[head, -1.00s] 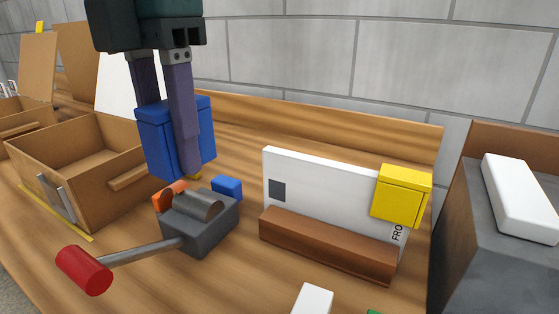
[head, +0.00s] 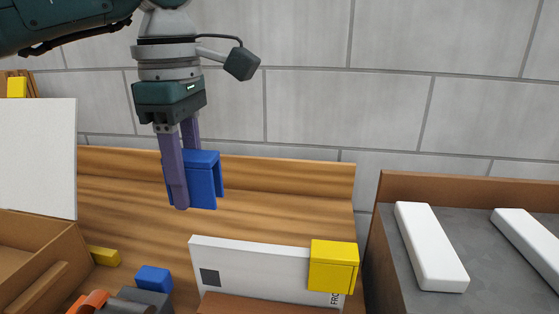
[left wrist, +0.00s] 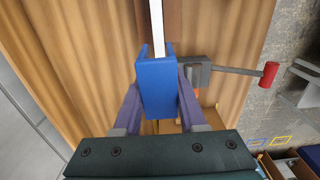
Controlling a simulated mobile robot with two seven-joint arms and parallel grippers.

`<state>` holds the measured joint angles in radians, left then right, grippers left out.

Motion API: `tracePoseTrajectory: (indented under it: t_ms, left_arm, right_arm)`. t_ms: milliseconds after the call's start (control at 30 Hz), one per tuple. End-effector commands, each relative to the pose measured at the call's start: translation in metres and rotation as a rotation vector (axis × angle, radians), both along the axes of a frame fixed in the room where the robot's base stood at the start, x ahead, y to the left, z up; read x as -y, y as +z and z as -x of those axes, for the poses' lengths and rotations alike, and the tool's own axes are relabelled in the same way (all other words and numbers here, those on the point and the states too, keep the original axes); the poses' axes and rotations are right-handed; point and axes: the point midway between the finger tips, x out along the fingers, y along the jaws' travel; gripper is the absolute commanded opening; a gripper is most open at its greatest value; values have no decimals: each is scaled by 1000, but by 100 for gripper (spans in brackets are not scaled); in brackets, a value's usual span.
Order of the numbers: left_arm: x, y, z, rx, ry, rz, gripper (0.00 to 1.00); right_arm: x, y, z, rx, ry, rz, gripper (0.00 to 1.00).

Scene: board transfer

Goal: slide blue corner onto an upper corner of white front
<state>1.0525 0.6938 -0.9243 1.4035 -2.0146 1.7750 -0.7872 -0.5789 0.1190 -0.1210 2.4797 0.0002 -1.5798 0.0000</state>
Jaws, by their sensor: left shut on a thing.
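My left gripper (head: 183,198) is shut on the blue corner (head: 207,180) and holds it in the air. The white front (head: 255,268) stands upright on edge in a brown wooden holder (head: 255,304). The yellow corner (head: 333,267) sits on its upper right corner; its upper left corner is bare. The blue corner appears above this bare corner in the head view, with a gap between them. In the left wrist view the blue corner (left wrist: 157,88) lies between the fingers, in line with the thin white edge of the front (left wrist: 158,25). My right gripper is out of view.
A small blue block (head: 154,278) and a partly cut-off grey clamp with an orange part (head: 93,302) lie left of the front. An open wooden box (head: 45,270) is at far left. A grey-topped stand with white bars (head: 430,247) is at right.

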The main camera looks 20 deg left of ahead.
Motion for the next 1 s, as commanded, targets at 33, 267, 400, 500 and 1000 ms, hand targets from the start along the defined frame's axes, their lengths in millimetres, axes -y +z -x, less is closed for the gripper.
tracePoseTrajectory:
  t_ms: [33, 267, 400, 500, 1000]
  left_arm:
    - [0, 0, 0, -1, -9, -1, 0]
    - [0, -1, 0, 0, -13, 0, 0]
    - [-1, -1, -1, 1, -12, -1, 0]
    - [0, -5, 0, 0, -12, 0, 0]
    - [0, -38, 0, -1, -11, -1, 0]
  right_arm:
    - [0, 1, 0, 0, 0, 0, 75]
    - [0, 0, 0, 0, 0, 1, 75]
    - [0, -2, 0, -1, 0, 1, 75]
    - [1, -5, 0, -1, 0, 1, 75]
    - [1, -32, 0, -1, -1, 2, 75]
